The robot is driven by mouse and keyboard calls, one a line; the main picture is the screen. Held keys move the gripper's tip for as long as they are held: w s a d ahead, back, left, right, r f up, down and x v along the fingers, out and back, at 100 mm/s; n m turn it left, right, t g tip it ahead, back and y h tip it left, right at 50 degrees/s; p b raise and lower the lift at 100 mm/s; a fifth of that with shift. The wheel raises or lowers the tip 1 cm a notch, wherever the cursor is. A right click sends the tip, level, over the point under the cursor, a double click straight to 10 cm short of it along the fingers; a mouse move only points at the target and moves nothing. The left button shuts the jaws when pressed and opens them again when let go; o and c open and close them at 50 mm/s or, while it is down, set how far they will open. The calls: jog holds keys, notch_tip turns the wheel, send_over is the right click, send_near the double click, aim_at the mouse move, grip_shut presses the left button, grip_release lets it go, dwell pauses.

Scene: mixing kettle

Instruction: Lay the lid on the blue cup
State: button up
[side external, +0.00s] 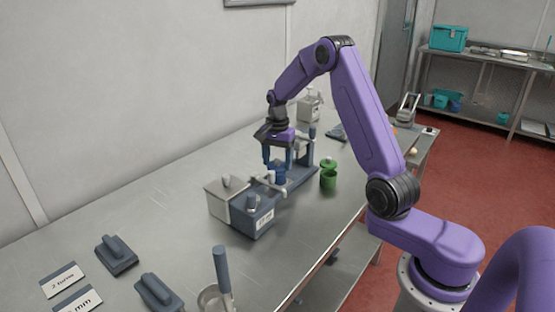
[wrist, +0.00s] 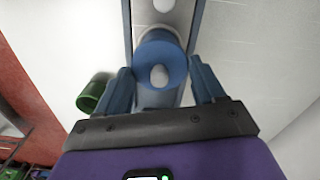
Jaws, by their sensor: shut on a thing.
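My gripper (wrist: 162,80) points down over the bench, its two blue fingers on either side of a round blue piece (wrist: 146,52) with a pale knob or centre. I take the fingers to be shut on this piece, though their contact is not clear. In the side view, my gripper (side external: 278,160) is low over the blue-grey stand, with a small blue cup-like body (side external: 279,175) at its fingertips. I cannot tell from these views where the lid ends and the blue cup begins, nor whether they touch.
A green cup (side external: 328,178) stands right of the stand (side external: 298,180); it also shows in the wrist view (wrist: 92,94). A pale box (side external: 222,203) and a dark labelled box (side external: 250,218) stand in front. Handled blocks (side external: 116,254) and cards lie front left. The left bench is mostly clear.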

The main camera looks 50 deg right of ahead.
jog(key=shift+f, duration=0.45)
dwell(0.8)
jog(key=o, duration=1.1)
jog(key=shift+c, duration=0.2)
jog(key=shift+c, duration=0.2)
jog(key=shift+r, duration=3.5)
